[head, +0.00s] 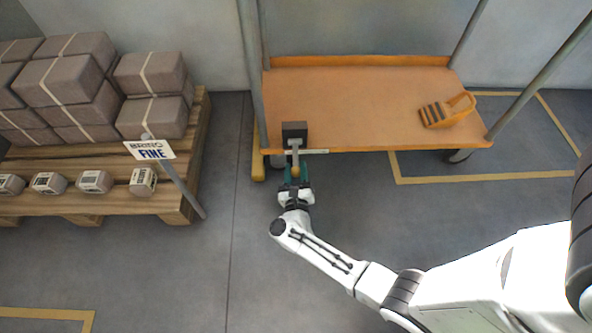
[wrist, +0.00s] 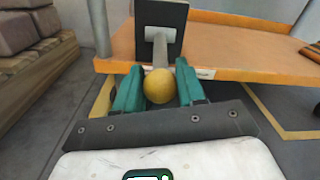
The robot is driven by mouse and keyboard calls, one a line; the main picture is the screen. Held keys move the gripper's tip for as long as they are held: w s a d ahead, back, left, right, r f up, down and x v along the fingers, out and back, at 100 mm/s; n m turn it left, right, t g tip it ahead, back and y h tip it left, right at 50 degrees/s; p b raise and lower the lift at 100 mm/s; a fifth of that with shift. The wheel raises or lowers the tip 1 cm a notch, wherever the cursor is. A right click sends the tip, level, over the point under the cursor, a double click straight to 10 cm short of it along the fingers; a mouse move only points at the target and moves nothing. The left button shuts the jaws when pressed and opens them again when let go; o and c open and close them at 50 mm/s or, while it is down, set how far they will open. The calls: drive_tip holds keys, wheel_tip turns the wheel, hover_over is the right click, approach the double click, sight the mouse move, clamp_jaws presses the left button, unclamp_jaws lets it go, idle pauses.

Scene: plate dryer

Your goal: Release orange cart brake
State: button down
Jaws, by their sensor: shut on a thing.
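The orange cart (head: 370,105) stands against the back wall in the head view. Its brake lever has a dark square plate (head: 294,129), a grey bar and a yellow ball knob (wrist: 159,86), mounted at the cart's front left corner. My gripper (head: 294,172) is in front of that corner. In the wrist view its two green fingers (wrist: 158,90) stand either side of the yellow knob and are shut on it. The bar runs from the knob up to the dark plate. The brake's contact with the wheel is not visible.
A wooden pallet (head: 190,165) with strapped grey blocks stands at the left, with a "FINE" sign (head: 150,150) on a post at its corner. An orange-yellow object with dark stripes (head: 447,111) lies on the cart's right side. The floor in front is clear.

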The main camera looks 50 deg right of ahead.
sight(295, 167)
drive_tip(key=shift+r, duration=0.1)
wheel_tip(295, 167, up, 3)
drive_tip(key=g+y+p, duration=0.1)
drive_tip(key=p, duration=0.7)
drive_tip(key=shift+y, duration=0.4)
drive_tip(key=r+g+y+p, duration=0.1)
drive_tip(key=p, duration=0.4)
drive_tip(key=shift+r+g, duration=0.25)
drive_tip(key=shift+g, duration=0.05)
drive_tip(key=y+p, duration=0.1)
drive_tip(key=p, duration=0.1)
drive_tip(key=r+g+p, duration=0.1)
drive_tip(key=p, duration=0.1)
drive_tip(key=shift+w+d+r+y+p, duration=0.1)
drive_tip(key=shift+w+d+y+p, duration=0.05)
drive_tip(key=shift+w+y+p, duration=0.2)
drive_tip(key=shift+w+d+r+p, duration=0.15)
drive_tip(key=shift+d+r+p, duration=0.1)
drive_tip(key=shift+r+p, duration=0.5)
drive_tip(key=shift+w+d+r+p, duration=0.4)
drive_tip(key=shift+d+r+p, duration=0.1)
drive_tip(key=shift+r+p, duration=0.1)
drive_tip(key=shift+w, duration=0.1)
drive_tip(key=c, duration=1.1)
unclamp_jaws()
drive_tip(key=o, duration=0.3)
drive_tip(key=shift+s+f, duration=0.1)
drive_tip(key=shift+s, duration=0.1)
